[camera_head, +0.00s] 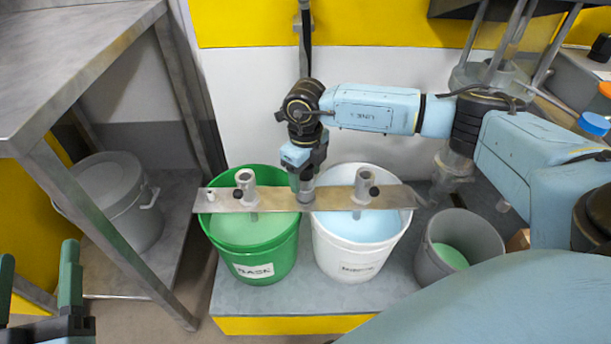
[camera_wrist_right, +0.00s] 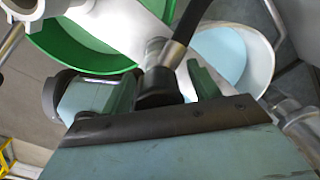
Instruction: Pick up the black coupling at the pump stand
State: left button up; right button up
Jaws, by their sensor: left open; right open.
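The black coupling (camera_wrist_right: 158,90) shows in the right wrist view, with a grey collar and a black hose running up from it. It stands between the two green fingers of my right gripper (camera_wrist_right: 163,88), which is open around it. I cannot tell whether either finger touches it. In the head view my right gripper (camera_head: 305,183) points down at the middle of the metal bar (camera_head: 275,199) and mostly hides the coupling. My left gripper (camera_head: 38,283) is open and empty at the lower left, far from the coupling.
The bar lies across a green bucket (camera_head: 255,268) and a white bucket (camera_head: 345,265), with a grey post (camera_head: 245,181) over the green one. A grey bucket (camera_head: 486,230) stands at the right. A steel table (camera_head: 65,60) and lidded grey bucket (camera_head: 125,215) are at the left.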

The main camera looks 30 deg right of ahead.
jog(key=c, duration=1.2)
pick_arm(q)
jog(key=shift+f, duration=0.1)
pick_arm(e)
jog(key=shift+r, duration=0.15)
jog(key=shift+r, duration=0.2)
notch_tip(320, 180, up, 4)
jog(key=shift+r+p, duration=0.25)
jog(key=shift+p, duration=0.9)
pick_arm(q)
jog(key=s+a+f+g+y+p, duration=0.1)
jog(key=s+a+f+g+y, duration=0.1)
jog(key=f+g, duration=0.3)
jog(key=s+a+f+g+y, duration=0.2)
jog(key=f+g, duration=0.4)
jog(key=f, duration=0.4)
jog(key=shift+s+a+n+p, duration=0.2)
jog(key=shift+n+p, duration=0.1)
jog(key=shift+p, duration=0.1)
pick_arm(e)
notch_tip(320, 180, up, 5)
jog(key=shift+f, duration=0.1)
